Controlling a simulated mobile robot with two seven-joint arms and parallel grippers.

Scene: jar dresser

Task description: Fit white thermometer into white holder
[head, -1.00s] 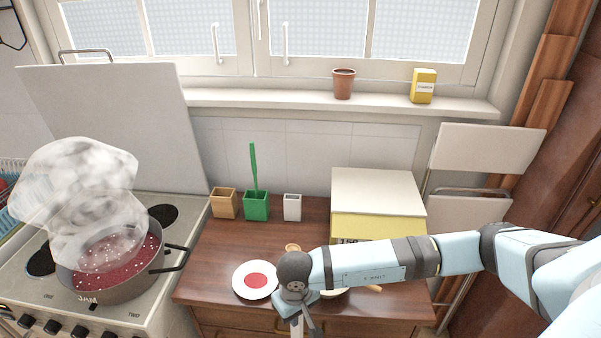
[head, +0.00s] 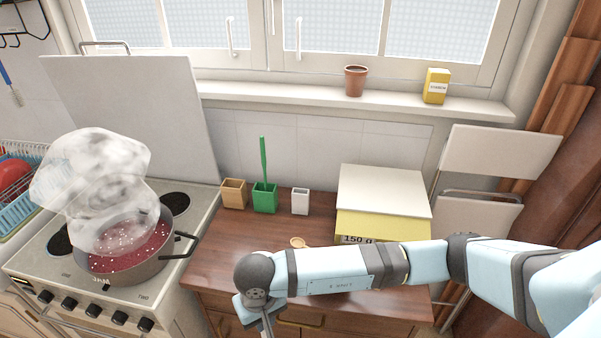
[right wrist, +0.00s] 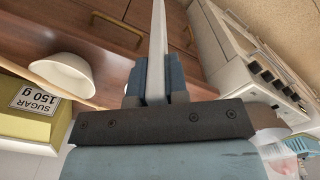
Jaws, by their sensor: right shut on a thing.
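The white holder (head: 300,201) is a small open-topped box at the back of the dresser top, right of a green holder (head: 264,198) with a green stick in it. In the right wrist view my right gripper (right wrist: 156,90) is shut on the white thermometer (right wrist: 157,40), a long pale stick that extends past the fingertips. In the head view my right arm reaches across the dresser's front edge. Its gripper is low and partly cut off by the bottom edge, well in front of the white holder. My left gripper is not in view.
A wooden holder (head: 233,194) stands left of the green one. The yellow sugar box (head: 383,222) is at the back right. A white bowl (right wrist: 62,75) shows in the right wrist view. A steaming pot (head: 130,252) sits on the stove at left.

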